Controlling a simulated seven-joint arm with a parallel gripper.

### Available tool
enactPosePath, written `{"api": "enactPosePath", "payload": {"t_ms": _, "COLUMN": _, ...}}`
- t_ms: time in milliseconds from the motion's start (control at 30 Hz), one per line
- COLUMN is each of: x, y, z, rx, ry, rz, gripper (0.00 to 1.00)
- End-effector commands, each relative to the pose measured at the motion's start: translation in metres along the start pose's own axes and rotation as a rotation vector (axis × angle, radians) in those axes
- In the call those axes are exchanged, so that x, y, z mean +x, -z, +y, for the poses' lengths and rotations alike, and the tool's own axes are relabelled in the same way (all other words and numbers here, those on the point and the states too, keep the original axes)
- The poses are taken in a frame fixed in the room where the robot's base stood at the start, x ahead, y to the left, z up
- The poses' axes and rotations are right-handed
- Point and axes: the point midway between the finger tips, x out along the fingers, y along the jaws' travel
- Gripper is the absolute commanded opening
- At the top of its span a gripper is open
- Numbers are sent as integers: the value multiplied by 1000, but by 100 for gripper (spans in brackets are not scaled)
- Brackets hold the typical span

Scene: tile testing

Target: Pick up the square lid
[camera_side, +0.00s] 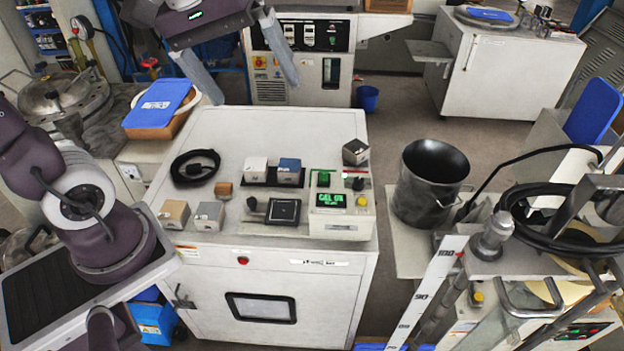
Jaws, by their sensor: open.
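My gripper (255,92) hangs at the top of the view, above and behind the far edge of the white cabinet (240,135). Its two grey fingers are wide apart with nothing between them. A flat dark square piece with a pale rim (283,211) lies on the cabinet top, left of the green-lit control box; it looks like the square lid, but I cannot be certain. A short dark knob or handle (252,204) shows at its left side. My gripper is well above and away from it, not touching it.
Small blocks stand around the square piece: white (256,170), blue-topped (289,171), tan (174,214), grey (208,215) and dark (355,152). The control box (341,203) stands at right, a coiled black cable (195,168) at left. The cabinet's rear top is clear.

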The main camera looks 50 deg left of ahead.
Motion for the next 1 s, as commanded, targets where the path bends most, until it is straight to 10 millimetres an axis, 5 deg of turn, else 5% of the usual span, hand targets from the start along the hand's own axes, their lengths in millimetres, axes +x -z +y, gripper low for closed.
{"api": "enactPosePath", "payload": {"t_ms": 100, "x": -13, "y": -55, "z": -37, "rx": 428, "ry": 8, "rz": 83, "gripper": 100}}
{"api": "enactPosePath", "payload": {"t_ms": 233, "x": -12, "y": -82, "z": -64, "rx": 699, "ry": 33, "rz": 135, "gripper": 100}}
{"api": "enactPosePath", "payload": {"t_ms": 367, "x": -10, "y": -88, "z": -72, "rx": 776, "ry": 42, "rz": 147, "gripper": 74}}
{"api": "enactPosePath", "payload": {"t_ms": 500, "x": -10, "y": -88, "z": -72, "rx": 774, "ry": 42, "rz": 146, "gripper": 47}}
{"api": "enactPosePath", "payload": {"t_ms": 833, "x": -10, "y": -82, "z": -69, "rx": 800, "ry": 54, "rz": 146, "gripper": 44}}
{"api": "enactPosePath", "payload": {"t_ms": 933, "x": -4, "y": -50, "z": -53, "rx": 1008, "ry": 132, "rz": 136, "gripper": 44}}
{"api": "enactPosePath", "payload": {"t_ms": 1000, "x": 9, "y": -10, "z": -32, "rx": 1279, "ry": 216, "rz": 112, "gripper": 44}}
